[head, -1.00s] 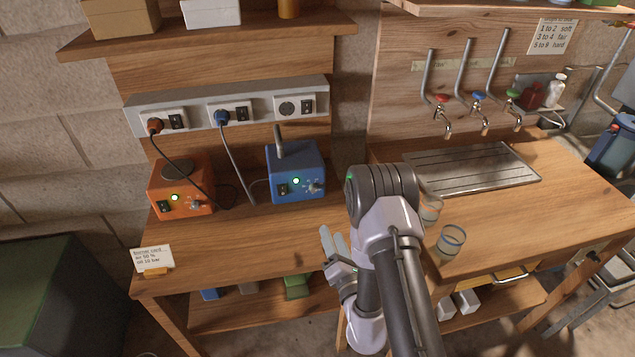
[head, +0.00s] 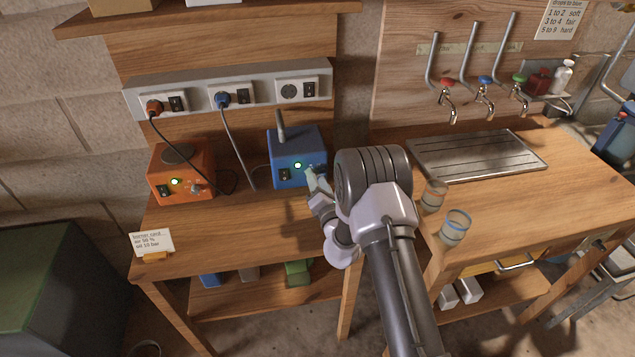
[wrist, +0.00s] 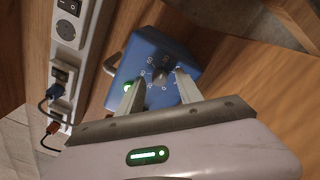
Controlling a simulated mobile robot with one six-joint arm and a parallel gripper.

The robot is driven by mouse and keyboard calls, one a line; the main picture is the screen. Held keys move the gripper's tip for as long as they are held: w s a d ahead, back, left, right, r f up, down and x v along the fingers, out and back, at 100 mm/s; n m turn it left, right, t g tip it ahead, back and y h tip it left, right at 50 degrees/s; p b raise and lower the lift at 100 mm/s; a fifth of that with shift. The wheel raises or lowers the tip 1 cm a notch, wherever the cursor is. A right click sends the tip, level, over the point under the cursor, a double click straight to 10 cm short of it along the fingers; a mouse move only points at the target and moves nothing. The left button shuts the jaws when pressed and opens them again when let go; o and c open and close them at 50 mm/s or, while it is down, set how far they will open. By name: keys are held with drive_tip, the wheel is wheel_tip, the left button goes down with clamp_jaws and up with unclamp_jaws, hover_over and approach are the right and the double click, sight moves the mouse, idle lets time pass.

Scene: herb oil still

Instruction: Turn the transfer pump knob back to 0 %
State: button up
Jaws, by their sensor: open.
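The blue box (head: 297,157) stands on the wooden bench against the back wall, with a green light lit and a rocker switch on its front. Its grey knob (wrist: 160,76) shows in the wrist view, with white scale figures around it; I cannot tell which figure it points to. My gripper (wrist: 159,82) is open, with one finger on each side of the knob in that view. I cannot tell whether the fingers touch it. In the head view my gripper (head: 314,180) is right at the box's front and covers the knob.
An orange box (head: 181,170) with its own small knob and lit lamp stands to the left. A socket strip (head: 200,97) with plugged cables runs behind. A card (head: 151,242) stands at the bench's front left. Two glasses (head: 455,226) stand on the right bench.

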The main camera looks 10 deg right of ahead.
clamp_jaws()
drive_tip(key=shift+n, duration=0.3)
